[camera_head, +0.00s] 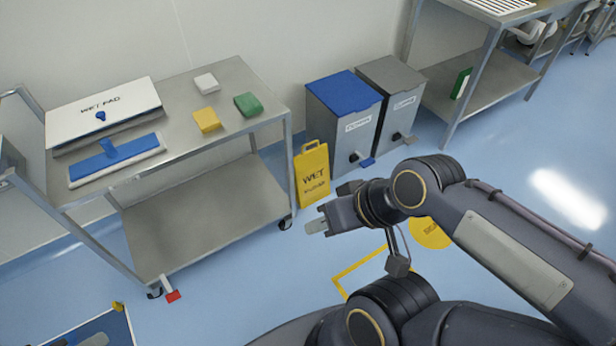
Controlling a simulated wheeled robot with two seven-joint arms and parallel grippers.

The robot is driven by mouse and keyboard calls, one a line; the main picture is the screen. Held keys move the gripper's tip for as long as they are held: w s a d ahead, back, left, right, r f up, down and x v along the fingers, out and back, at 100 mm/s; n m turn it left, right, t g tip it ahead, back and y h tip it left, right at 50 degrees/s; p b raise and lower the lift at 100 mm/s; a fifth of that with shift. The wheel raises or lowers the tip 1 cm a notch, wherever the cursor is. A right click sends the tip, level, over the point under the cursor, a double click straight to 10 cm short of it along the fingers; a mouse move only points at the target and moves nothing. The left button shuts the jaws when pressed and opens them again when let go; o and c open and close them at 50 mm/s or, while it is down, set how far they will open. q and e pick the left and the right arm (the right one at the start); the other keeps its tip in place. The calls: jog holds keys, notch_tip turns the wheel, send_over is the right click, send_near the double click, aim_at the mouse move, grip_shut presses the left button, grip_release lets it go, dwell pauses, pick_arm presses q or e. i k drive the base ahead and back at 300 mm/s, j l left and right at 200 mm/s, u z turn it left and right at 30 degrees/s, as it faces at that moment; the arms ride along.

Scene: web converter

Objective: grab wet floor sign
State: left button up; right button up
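The wet floor sign (313,178) is a yellow panel with dark "WET" lettering and a handle loop at its top. It stands upright on the blue floor between the steel cart and the blue-lidded bin. My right gripper (312,227) is in front of and below the sign in the picture, pointing left, apart from the sign as far as I can see. Nothing shows in its grip. My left gripper is not in view.
A steel cart (210,232) at left carries a "WET PAD" box (100,112), a blue mop head (115,158) and coloured sponges. Bins with a blue lid (345,88) and a grey lid (390,74) stand behind the sign. A steel table (485,98) is at upper right. Open floor lies at right.

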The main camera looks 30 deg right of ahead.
aim_at(311, 167)
jog(key=i+l, duration=0.6)
jog(key=l, duration=0.25)
jog(key=i+l, duration=0.3)
jog(key=i+l+u, duration=0.1)
jog(key=i+l, duration=0.2)
jog(key=l, duration=0.2)
jog(key=i+l, duration=0.25)
jog(key=l, duration=0.2)
